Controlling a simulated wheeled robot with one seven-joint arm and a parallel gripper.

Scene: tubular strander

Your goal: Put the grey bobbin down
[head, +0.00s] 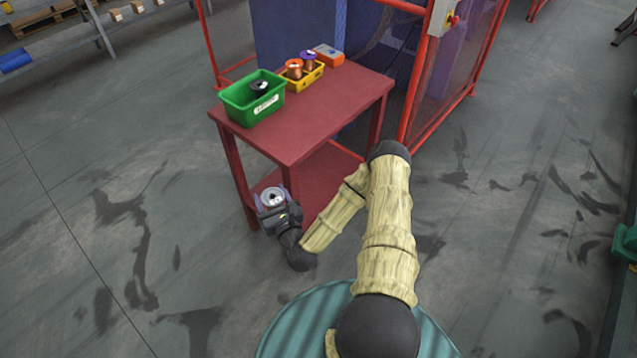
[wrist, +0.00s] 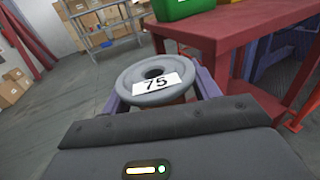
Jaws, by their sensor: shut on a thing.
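The grey bobbin (head: 273,197) is held in my gripper (head: 272,200), low beside the front left leg of the red table. In the wrist view the bobbin (wrist: 153,74) shows its round grey flange with a centre hole and a white label reading 75. The fingers (wrist: 163,92) are shut on it from both sides. The bobbin's lower part is mostly hidden. The red table (head: 325,120) stands behind and above it, with a lower shelf (head: 325,181).
The table's front right part is clear. A red-framed machine guard (head: 437,100) stands behind. Open floor lies left.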

